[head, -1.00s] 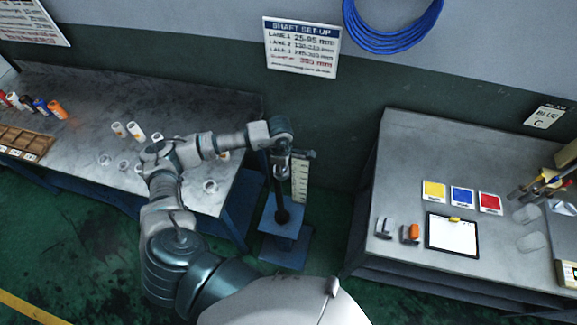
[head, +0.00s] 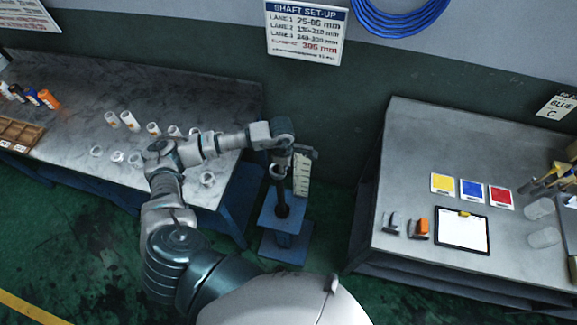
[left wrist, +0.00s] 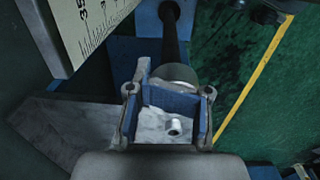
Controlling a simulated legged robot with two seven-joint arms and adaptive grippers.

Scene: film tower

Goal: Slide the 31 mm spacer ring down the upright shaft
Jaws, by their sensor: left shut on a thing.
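The dark upright shaft (head: 282,196) stands on a blue stand (head: 270,222) beyond the left bench's right end. It also shows in the left wrist view (left wrist: 170,32). My left gripper (head: 279,174) is at the shaft's upper part. In the left wrist view, its two fingers (left wrist: 169,98) with blue pads are shut on a pale grey ring (left wrist: 180,73), which appears to be around the shaft. The gripper hides part of the ring, so I cannot tell its size marking. My right gripper is not in view.
An upright white scale (head: 302,174) stands close beside the shaft. The left bench (head: 85,95) holds several white rings and bottles. The right bench (head: 410,150) carries a clipboard (head: 462,232) and coloured cards.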

